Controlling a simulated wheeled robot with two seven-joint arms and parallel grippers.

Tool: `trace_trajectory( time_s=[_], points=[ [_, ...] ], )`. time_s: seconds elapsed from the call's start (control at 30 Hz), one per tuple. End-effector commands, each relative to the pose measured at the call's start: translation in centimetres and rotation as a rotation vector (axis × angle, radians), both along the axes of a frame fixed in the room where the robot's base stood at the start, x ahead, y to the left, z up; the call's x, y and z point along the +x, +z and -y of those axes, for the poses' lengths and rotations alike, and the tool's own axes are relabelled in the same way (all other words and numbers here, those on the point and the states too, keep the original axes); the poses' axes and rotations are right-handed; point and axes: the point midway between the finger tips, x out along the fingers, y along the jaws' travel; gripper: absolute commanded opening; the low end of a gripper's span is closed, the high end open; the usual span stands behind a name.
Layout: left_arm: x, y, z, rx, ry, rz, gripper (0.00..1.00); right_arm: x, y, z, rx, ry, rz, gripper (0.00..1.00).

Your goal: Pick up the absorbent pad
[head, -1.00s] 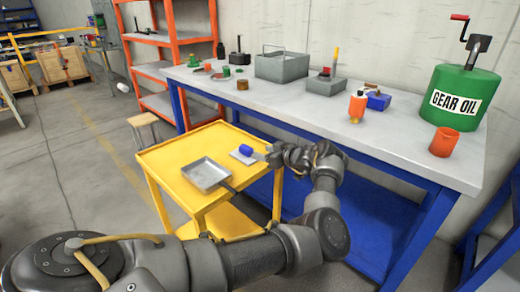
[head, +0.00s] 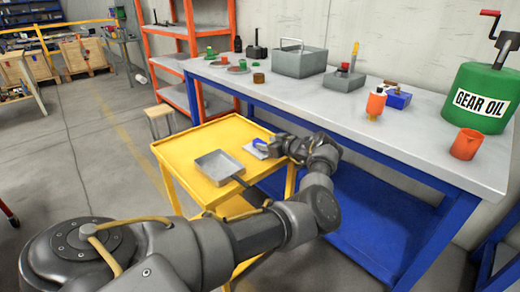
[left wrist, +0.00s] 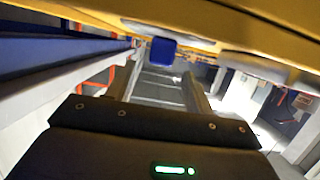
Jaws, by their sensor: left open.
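A pale pad (head: 253,151), which looks like the absorbent pad, lies flat at the back right of the yellow cart top. A small blue object (head: 259,142) is on it; it also shows in the left wrist view (left wrist: 162,54), ahead of the fingers and about midway between them. My left gripper (head: 268,148) reaches in from the right, low over the cart at the pad's right side, and hides part of the pad. In the left wrist view my left gripper (left wrist: 162,72) is open, with nothing between its fingers. Contact with the pad cannot be told.
The yellow cart (head: 180,148) also holds a grey metal tray (head: 219,165), left of the pad. The grey-topped workbench (head: 435,139) stands behind and to the right, with a metal box (head: 299,63), an orange bottle (head: 375,104) and a green gear oil drum (head: 482,96).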

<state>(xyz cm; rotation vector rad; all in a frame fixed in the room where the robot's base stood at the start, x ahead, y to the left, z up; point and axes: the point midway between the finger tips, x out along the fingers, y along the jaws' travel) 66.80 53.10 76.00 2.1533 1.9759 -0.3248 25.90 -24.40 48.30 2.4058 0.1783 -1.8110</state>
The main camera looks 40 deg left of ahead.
Motion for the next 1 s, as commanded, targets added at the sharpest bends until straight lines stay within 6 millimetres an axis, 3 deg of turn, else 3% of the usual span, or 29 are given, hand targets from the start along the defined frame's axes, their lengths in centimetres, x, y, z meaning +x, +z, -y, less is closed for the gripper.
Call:
trace_trajectory(
  time_s=[0.23,0.53,0.9,1.0],
  points=[
    [0.4,-1.1,-3.1,0.000,0.001,0.001,0.53,0.0,1.3,0.0,0.003,-0.001,0.016,1.00],
    [0.5,-1.2,-3.4,0.000,0.000,0.001,0.51,-0.1,1.5,0.0,0.002,-0.001,0.017,1.00],
    [0.5,-1.2,-3.4,0.000,0.001,0.000,0.04,-0.1,1.4,0.1,-0.001,0.001,0.013,1.00],
    [0.5,-1.1,-3.4,0.001,0.001,0.001,0.00,-0.1,1.4,0.2,-0.002,0.001,0.014,1.00]
  ],
)
